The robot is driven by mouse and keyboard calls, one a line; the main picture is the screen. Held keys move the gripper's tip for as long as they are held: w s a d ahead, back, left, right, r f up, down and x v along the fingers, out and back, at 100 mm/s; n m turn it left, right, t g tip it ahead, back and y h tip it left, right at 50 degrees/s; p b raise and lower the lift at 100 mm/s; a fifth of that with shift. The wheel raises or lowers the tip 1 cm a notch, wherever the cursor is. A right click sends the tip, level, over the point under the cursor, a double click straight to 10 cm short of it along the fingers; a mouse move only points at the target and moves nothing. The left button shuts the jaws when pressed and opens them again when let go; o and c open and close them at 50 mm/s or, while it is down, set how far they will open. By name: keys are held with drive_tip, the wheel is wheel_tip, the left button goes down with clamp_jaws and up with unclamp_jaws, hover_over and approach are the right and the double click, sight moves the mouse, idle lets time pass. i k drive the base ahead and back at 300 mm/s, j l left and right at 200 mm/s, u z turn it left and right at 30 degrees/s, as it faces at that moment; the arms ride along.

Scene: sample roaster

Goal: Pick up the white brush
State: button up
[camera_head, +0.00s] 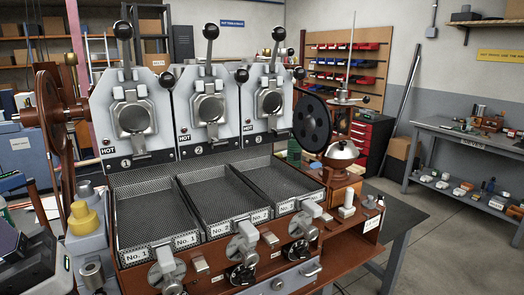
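A small white upright object (347,207) stands on the brown ledge at the right end of the roaster. It may be the white brush, but it is too small to tell bristles from handle. No other thing in view shows clearly as a white brush.
The roaster has three grey heads above three mesh trays (150,208), with levers and knobs along its front. A black wheel (312,122) and a silver funnel (341,153) stand near the ledge. A yellow-topped device (84,218) stands at left. Open floor (425,250) lies at right.

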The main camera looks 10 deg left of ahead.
sight(348, 210)
drive_tip(key=i+l+z, duration=0.35)
drive_tip(key=i+z, duration=0.15)
drive_tip(key=i, duration=0.25)
drive_tip(key=i+z, duration=0.5)
drive_tip(key=i, duration=0.3)
